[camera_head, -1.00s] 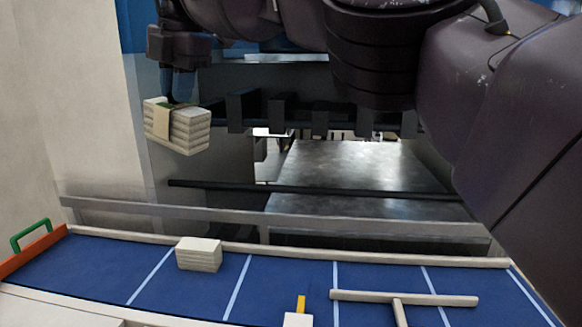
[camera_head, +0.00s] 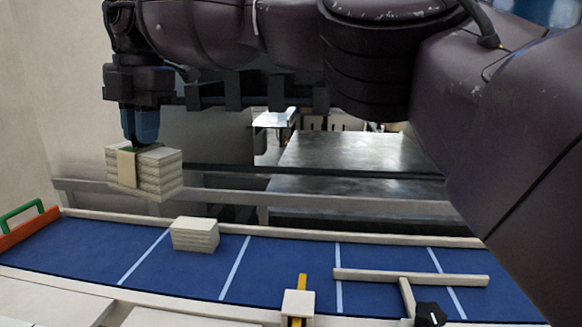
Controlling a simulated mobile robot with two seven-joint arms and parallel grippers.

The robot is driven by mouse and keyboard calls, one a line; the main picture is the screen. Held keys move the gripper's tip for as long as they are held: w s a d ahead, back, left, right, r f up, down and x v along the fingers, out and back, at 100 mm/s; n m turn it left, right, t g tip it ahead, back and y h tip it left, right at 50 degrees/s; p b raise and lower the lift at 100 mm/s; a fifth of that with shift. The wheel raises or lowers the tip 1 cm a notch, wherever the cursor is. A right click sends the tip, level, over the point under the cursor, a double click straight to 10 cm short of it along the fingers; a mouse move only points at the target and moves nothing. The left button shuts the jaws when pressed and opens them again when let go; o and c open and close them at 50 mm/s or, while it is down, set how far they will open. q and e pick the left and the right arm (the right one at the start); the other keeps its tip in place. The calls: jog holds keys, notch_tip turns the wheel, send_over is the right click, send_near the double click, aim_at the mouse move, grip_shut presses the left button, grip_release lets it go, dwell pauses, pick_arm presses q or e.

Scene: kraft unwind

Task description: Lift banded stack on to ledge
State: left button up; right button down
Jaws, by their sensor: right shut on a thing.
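The banded stack (camera_head: 160,172) is a pale layered block with a tan band around it, in the upper left of the head view. My right gripper (camera_head: 140,147), at the end of the arm from the right, is shut on its top. The stack hangs in the air, roughly level, in front of the grey rail behind the blue surface. The fingertips are partly hidden at the stack's top. I cannot tell which surface is the ledge. My left gripper is not in view.
A second pale stack (camera_head: 195,236) sits on the blue surface (camera_head: 285,270), which has white cross lines and pale edge strips. An orange bar with a green handle (camera_head: 25,212) closes its left end. A wooden T-shaped piece (camera_head: 410,278) lies right. A metal table (camera_head: 350,160) stands behind.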

jog(key=s+a+f+n+h, duration=0.1)
jog(key=s+a+f+n, duration=0.1)
jog(key=s+a, duration=0.6)
jog(key=shift+s+f, duration=0.3)
jog(key=shift+s, duration=0.35)
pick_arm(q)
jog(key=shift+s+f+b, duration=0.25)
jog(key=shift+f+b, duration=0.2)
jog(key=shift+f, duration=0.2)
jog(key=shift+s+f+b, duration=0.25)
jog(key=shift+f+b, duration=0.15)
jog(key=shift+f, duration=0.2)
pick_arm(e)
jog(key=d, duration=1.1)
jog(key=shift+s, duration=0.4)
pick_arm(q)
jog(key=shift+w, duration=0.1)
